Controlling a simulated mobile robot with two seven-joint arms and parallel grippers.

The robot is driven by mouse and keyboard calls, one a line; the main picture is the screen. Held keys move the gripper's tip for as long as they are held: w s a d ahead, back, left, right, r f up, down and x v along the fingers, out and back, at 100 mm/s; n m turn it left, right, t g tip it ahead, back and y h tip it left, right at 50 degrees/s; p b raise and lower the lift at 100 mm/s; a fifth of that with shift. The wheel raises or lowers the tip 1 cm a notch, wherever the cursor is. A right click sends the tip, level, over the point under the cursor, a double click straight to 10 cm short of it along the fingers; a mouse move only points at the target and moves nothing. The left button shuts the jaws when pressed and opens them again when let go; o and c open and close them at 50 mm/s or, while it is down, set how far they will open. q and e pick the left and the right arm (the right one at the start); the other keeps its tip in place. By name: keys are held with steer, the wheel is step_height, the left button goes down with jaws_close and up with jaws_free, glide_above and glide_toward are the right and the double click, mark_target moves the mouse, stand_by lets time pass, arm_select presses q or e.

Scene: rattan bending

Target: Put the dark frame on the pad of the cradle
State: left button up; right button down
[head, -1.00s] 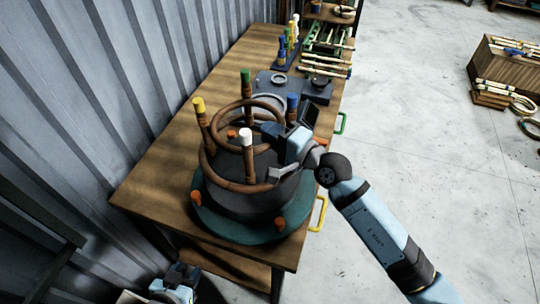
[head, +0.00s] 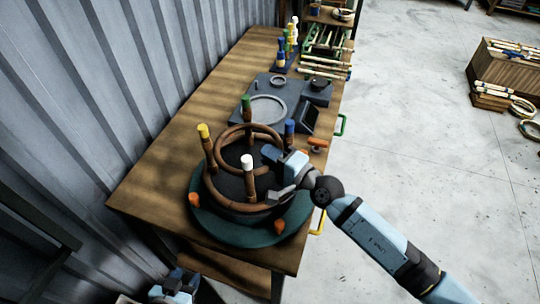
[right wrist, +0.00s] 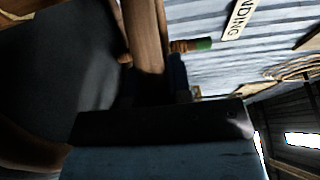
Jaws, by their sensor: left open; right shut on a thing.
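The dark frame (head: 252,182) is brown rattan: rings joined by upright posts with yellow, green, white and blue caps. It is upright over the cradle (head: 217,229), a round teal base with orange parts. The cradle's dark grey pad (head: 233,185) shows inside the rings; whether the frame touches it is unclear. My right gripper (head: 278,174) is shut on the frame's right side, near the blue-capped post. A brown post (right wrist: 145,35) and a green cap (right wrist: 204,43) show in the right wrist view. My left gripper (head: 176,287) is open, low at the bottom left, away from the frame.
Behind the cradle, a grey fixture plate (head: 264,110) with rings stands on the wooden table (head: 160,170). Small capped pieces and bamboo sticks (head: 323,60) are farther back. A corrugated wall borders the table's left. The table's left side is clear.

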steer(key=c, duration=1)
jaws_free()
steer(key=shift+f, duration=0.1)
steer(key=shift+c, duration=0.2)
